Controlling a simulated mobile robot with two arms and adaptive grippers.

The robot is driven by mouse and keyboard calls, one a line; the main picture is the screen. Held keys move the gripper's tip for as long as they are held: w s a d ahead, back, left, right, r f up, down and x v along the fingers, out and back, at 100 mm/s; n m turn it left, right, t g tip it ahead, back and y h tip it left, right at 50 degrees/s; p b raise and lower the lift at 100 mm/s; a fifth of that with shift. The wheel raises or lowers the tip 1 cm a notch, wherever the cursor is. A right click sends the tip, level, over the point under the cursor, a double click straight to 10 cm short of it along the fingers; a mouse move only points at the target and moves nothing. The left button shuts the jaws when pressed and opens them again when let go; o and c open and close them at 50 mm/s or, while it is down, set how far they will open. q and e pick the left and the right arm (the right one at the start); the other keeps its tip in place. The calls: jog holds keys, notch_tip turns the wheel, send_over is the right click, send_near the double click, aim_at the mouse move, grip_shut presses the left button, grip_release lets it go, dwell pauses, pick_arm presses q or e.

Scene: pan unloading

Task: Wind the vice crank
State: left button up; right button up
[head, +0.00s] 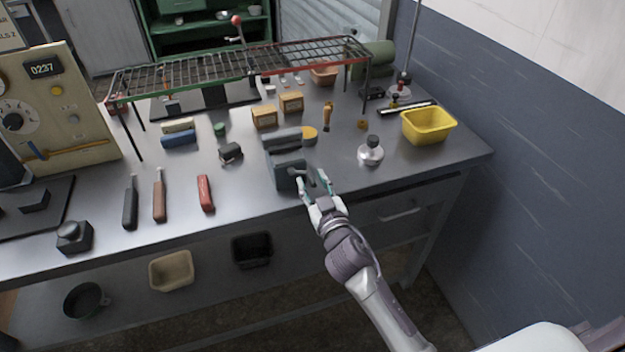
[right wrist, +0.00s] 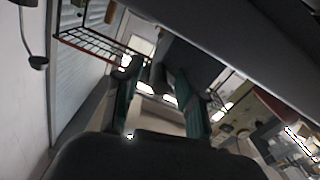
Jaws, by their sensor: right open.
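The vice (head: 288,172) is a dark blue-grey block with grey jaws near the front edge of the metal workbench. Its crank (head: 317,176) is a small dark part at the vice's right front. My right gripper (head: 314,187) is at the crank, with its pale-green fingers apart on either side of it; whether they touch it I cannot tell. In the right wrist view the two green fingers (right wrist: 158,88) are spread, and the dark vice (right wrist: 187,66) shows beyond and between them. The crank is not clear there. My left gripper is not in view.
A wire rack (head: 240,66) spans the back. A red-handled tool (head: 205,193) lies left of the vice. The bench right of my gripper is fairly clear.

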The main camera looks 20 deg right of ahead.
jog(key=shift+w, duration=0.2)
grip_shut()
jog(key=shift+r, duration=0.15)
